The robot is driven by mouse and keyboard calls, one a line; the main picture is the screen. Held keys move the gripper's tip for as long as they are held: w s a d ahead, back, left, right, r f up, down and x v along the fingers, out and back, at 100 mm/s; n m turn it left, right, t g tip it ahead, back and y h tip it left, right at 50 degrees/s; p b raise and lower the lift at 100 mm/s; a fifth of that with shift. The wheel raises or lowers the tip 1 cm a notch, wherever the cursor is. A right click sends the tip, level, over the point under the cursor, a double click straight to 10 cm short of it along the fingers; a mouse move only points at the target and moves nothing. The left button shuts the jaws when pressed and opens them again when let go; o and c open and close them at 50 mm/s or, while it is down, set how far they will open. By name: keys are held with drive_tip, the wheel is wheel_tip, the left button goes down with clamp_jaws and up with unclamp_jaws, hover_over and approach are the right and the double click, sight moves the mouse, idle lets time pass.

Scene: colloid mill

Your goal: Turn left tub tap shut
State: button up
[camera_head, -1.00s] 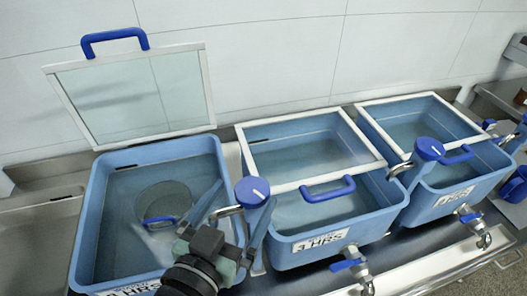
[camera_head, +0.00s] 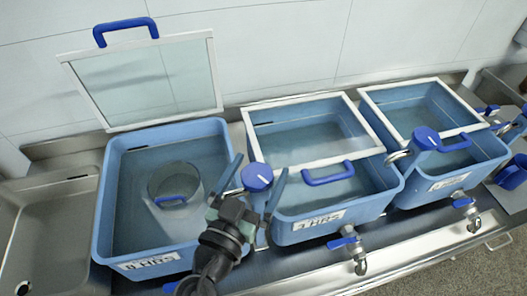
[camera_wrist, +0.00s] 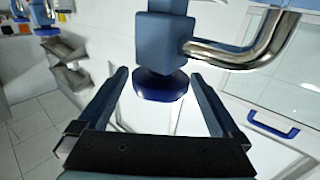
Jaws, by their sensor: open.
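The left tub (camera_head: 112,200) is blue, with its glass lid (camera_head: 145,80) raised against the wall. A tap with a round blue knob (camera_head: 257,177) and a white mark stands between the left and middle tubs. Its chrome spout reaches left over the left tub. My gripper (camera_head: 260,164) is open, with one finger on each side of this knob. In the wrist view, the dark blue knob (camera_wrist: 160,86) sits between the spread fingertips, with the chrome pipe (camera_wrist: 245,48) to its right. I cannot tell whether the fingers touch it.
The middle tub (camera_head: 335,212) and right tub (camera_head: 460,175) have closed lids with blue handles. Another blue tap knob (camera_head: 427,137) stands between them. Small outlet taps (camera_head: 358,262) stick out in front.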

drive_tip(key=shift+p+x, duration=0.3)
drive_tip(key=shift+x, duration=1.15)
drive_tip(key=shift+c, duration=0.2)
drive_tip(key=c, duration=1.2)
drive_tip(key=shift+f+b, duration=0.1)
drive_tip(key=shift+b, duration=0.4)
